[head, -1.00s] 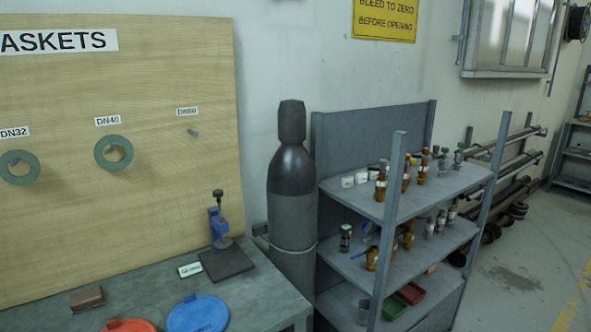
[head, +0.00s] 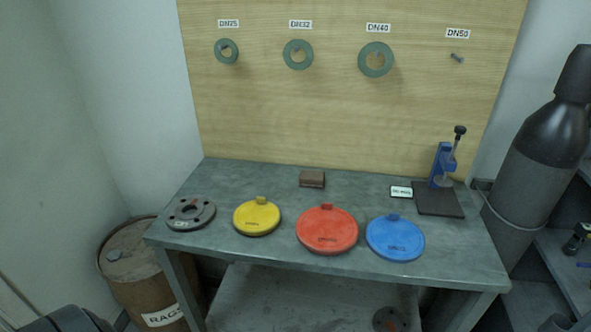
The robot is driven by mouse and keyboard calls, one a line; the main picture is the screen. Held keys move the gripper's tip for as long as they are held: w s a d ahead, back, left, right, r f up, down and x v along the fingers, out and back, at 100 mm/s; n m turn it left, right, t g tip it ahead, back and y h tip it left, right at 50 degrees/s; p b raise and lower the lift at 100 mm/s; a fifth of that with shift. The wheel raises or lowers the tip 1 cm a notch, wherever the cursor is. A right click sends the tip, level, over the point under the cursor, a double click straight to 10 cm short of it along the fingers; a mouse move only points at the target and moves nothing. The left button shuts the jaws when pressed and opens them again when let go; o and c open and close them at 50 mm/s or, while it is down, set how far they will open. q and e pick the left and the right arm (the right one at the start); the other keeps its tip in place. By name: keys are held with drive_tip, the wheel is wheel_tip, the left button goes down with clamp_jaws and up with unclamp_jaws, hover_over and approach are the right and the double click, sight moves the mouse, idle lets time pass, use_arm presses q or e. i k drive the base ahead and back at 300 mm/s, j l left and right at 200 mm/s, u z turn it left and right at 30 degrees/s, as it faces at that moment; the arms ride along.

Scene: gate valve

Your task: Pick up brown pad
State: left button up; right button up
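The brown pad (head: 312,179) is a small block lying on the grey workbench (head: 270,182), near its back edge and close to the wooden board. Nothing touches it and its top and front are in plain sight. It lies behind the gap between the yellow disc and the red disc. Neither of my grippers can be made out in the head view. A dark rounded shape at the bottom left corner may be part of my arm.
On the bench are a dark flange (head: 190,213), a yellow disc (head: 257,216), a red disc (head: 327,230), a blue disc (head: 395,238) and a blue press (head: 441,165). A rags drum (head: 150,275) stands left, a gas cylinder (head: 535,150) right. Gaskets hang on the board (head: 330,110).

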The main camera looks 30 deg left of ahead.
sight(308, 179)
drive_tip(key=u, duration=0.95)
